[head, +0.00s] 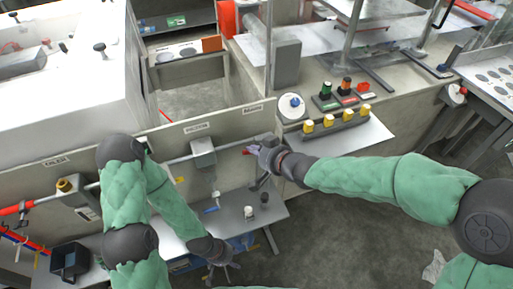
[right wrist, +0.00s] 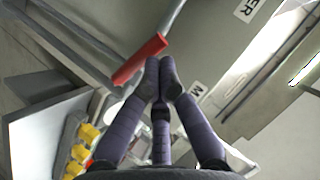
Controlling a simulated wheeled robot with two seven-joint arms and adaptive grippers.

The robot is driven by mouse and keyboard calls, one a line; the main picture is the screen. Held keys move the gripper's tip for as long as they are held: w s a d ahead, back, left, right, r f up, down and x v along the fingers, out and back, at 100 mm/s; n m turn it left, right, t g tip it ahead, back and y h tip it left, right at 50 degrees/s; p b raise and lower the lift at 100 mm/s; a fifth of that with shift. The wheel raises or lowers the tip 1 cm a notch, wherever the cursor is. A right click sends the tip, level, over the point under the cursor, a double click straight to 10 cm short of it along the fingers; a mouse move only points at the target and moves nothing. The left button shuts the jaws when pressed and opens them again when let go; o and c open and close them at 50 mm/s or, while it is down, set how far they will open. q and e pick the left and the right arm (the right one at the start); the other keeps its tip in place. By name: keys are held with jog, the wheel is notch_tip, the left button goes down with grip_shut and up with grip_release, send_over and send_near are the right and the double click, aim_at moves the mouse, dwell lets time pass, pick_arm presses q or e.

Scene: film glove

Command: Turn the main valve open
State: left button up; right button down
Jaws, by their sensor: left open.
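A red valve handle (head: 248,152) sits at the right end of the grey pipe on the panel, below a label that I cannot fully read. It shows larger in the right wrist view (right wrist: 138,60), at the end of a metal bar. My right gripper (head: 258,149) is at this handle. In the right wrist view its fingertips (right wrist: 160,66) are together beside the handle's right end, with nothing visible between them. Whether they touch it is unclear. My left gripper (head: 222,272) is open and empty, low over the floor in front of the bench.
A grey box (head: 203,152) is on the pipe left of the handle. A low grey shelf (head: 262,222) with small bottles stands below. Yellow knobs (head: 328,120) and coloured buttons lie on the bench to the right. Open floor (head: 345,225) lies below my right arm.

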jog(key=shift+s+a+f, duration=0.15)
jog(key=shift+a+f, duration=0.3)
jog(key=shift+f, duration=0.1)
dwell(0.5)
jog(key=shift+w+d+p, duration=0.25)
jog(key=shift+d+p, duration=0.45)
jog(key=shift+p, duration=0.25)
